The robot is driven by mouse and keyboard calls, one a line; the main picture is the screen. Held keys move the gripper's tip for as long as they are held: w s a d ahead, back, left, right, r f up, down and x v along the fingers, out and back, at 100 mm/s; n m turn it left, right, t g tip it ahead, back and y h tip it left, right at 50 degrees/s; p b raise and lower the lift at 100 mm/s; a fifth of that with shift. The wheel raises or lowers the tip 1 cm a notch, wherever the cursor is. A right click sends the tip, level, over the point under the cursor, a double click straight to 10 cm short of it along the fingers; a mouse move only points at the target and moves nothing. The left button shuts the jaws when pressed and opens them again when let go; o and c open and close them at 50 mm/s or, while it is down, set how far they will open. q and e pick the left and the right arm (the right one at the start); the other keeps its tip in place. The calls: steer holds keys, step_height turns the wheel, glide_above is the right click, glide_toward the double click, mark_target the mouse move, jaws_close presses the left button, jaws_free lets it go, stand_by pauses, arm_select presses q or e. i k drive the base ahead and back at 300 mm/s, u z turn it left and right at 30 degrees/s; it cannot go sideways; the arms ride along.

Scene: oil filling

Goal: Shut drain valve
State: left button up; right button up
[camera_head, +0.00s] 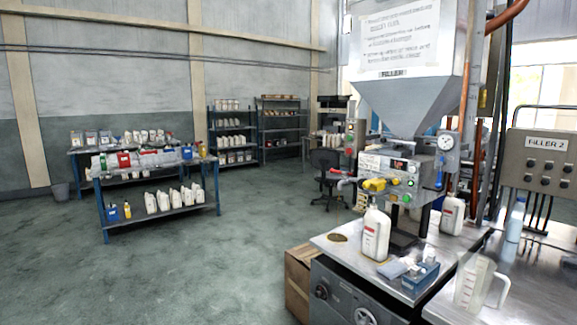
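The filler machine (400,165) stands at the right, under a grey hopper (412,95) labelled "FILLER". A yellow valve-like part (374,185) sticks out of its front on the left, beside a grey pipe end (347,183). I cannot tell whether this is the drain valve, or whether it is open or shut. A white jug with a red label (376,236) stands upright on the bench below the yellow part. Neither of my grippers is in view.
The metal bench (335,250) also holds a blue box (421,276) and a clear measuring pitcher (475,285). A "FILLER 2" panel (545,165) stands at the far right. A cardboard box (297,280) sits left of the bench.

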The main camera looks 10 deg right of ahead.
mark_target(332, 171)
steer(key=u, duration=0.1)
steer(key=i, duration=1.65)
steer(key=z, duration=0.25)
